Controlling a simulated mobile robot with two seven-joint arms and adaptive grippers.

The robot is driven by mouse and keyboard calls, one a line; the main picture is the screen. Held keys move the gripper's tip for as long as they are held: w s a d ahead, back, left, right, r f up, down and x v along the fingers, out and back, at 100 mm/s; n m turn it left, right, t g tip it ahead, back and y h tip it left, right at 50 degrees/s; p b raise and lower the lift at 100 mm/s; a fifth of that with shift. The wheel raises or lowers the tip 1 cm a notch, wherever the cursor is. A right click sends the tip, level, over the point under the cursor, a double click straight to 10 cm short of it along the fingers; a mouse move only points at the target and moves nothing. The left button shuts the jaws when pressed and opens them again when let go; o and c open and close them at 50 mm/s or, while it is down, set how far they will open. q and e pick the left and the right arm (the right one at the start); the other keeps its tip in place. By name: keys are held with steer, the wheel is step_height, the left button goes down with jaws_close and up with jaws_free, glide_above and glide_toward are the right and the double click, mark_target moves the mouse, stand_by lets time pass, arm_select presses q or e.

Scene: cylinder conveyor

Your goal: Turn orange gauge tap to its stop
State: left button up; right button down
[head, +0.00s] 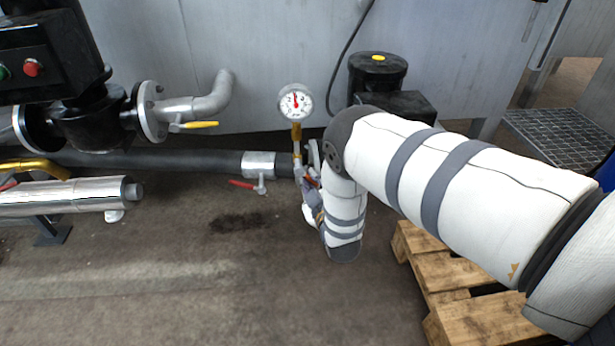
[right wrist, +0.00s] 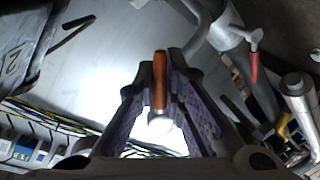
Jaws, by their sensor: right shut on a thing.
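The round white pressure gauge (head: 295,102) with a red needle stands on a brass stem (head: 296,132) above the dark pipe. Below it, a small bit of the orange tap handle (head: 312,182) shows beside my right gripper (head: 307,188), which my right arm partly hides. In the right wrist view the orange tap handle (right wrist: 160,80) lies lengthwise between the two fingers of my right gripper (right wrist: 161,76). The right gripper is shut on it. The tap's body is mostly hidden. My left gripper is not in view.
A red-handled valve (head: 243,184) sits on the pipe to the left. A yellow-handled valve (head: 200,124) is further left, near a black machine (head: 45,50). A wooden pallet (head: 440,270) lies under my right arm.

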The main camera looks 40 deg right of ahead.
steer(key=n, duration=0.1)
steer(key=r+n+p, duration=0.1)
steer(key=shift+s+d+n+g, duration=0.2)
steer(key=shift+d+n+g, duration=0.1)
steer(key=shift+s+d+r+n+h+p, duration=0.1)
steer(key=shift+r+n+h+p, duration=0.1)
steer(key=shift+n, duration=0.35)
steer(key=shift+s+d+r+n+h+p, duration=0.1)
steer(key=shift+r+n+h, duration=0.1)
steer(key=shift+n, duration=0.35)
steer(key=shift+d+r+n+g+h, duration=0.1)
steer(key=shift+r+n+g+h, duration=0.2)
steer(key=shift+n, duration=0.6)
steer(key=shift+d+r+n+g+h, duration=0.15)
steer(key=shift+r+n, duration=0.25)
steer(key=shift+n, duration=0.5)
steer(key=c, duration=1.7)
jaws_free()
steer(key=shift+r, duration=0.1)
steer(key=shift+o, duration=0.2)
steer(key=shift+s+a, duration=0.1)
steer(key=v, duration=1.2)
